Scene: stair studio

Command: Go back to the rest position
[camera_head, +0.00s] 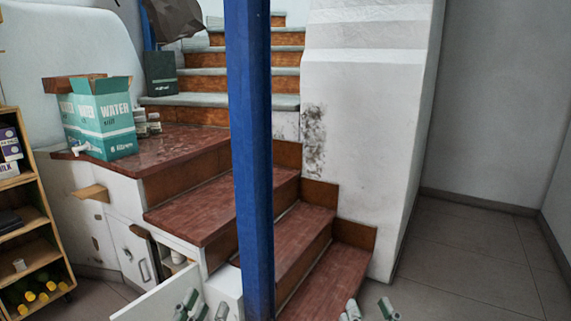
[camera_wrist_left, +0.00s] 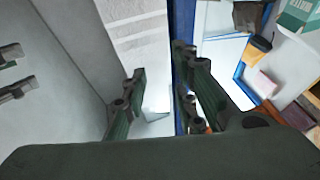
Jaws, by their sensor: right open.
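My left gripper (camera_head: 204,307) is at the bottom edge of the head view, low in front of the white cabinet. In the left wrist view its two dark fingers (camera_wrist_left: 158,88) stand apart with nothing between them. My right gripper (camera_head: 369,310) is at the bottom of the head view, right of the lowest red step. Its fingers are apart and empty. Two finger tips of it also show at the left edge of the left wrist view (camera_wrist_left: 15,71). Most of both arms is out of the head view.
A blue post (camera_head: 250,150) stands between the grippers, before red stairs (camera_head: 290,245). A teal water box (camera_head: 103,125) stands on the landing. A wooden shelf (camera_head: 38,222) is at left, with a white panel (camera_head: 160,300) nearby. The tiled floor (camera_head: 470,250) at right is clear.

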